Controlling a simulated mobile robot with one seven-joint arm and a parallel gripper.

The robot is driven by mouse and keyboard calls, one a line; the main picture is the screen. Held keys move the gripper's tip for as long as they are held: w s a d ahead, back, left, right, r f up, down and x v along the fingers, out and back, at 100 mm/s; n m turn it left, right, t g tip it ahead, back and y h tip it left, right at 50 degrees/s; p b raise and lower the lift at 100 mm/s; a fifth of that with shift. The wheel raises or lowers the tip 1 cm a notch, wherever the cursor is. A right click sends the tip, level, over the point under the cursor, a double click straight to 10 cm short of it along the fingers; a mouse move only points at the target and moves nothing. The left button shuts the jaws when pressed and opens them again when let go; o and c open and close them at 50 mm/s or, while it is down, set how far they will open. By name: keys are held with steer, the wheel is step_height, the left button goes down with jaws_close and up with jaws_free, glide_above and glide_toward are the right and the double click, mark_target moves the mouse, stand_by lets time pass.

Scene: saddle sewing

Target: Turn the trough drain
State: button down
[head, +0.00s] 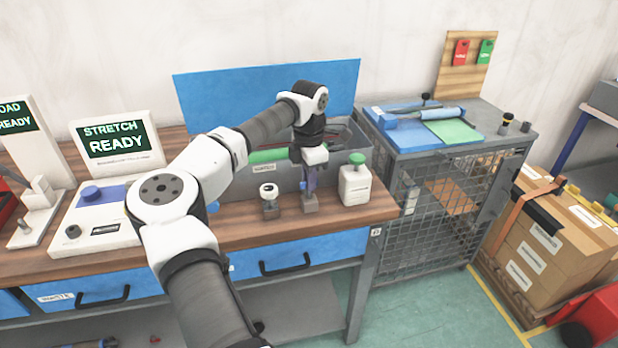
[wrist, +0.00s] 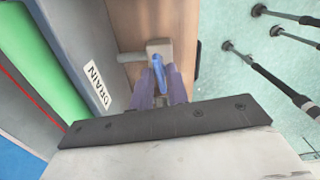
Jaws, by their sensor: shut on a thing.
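The grey trough (head: 229,183) stands on the wooden bench against the blue back panel. In the wrist view its wall (wrist: 75,38) carries a DRAIN label (wrist: 97,86). A grey pipe (wrist: 130,57) runs from the wall to the drain's pale block (wrist: 160,47), which has a small blue handle (wrist: 157,68). My gripper (wrist: 160,84) is shut on the blue handle, with its purple fingers either side of it. In the head view my gripper (head: 309,187) points down at the grey drain block (head: 309,204) near the bench front. The fingers hide most of the handle.
A white bottle with a green cap (head: 355,187) stands close right of my gripper. A small white-topped post (head: 269,194) stands close left. The bench front edge (head: 340,218) is near. A wire cage cabinet (head: 455,200) stands to the right.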

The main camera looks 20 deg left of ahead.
steer(key=shift+m, duration=0.7)
steer(key=c, duration=1.4)
jaws_free()
steer(key=shift+o, duration=0.2)
steer(key=shift+r, duration=0.1)
step_height(320, 180, up, 14)
steer(key=b, duration=0.2)
steer(key=shift+b, duration=0.3)
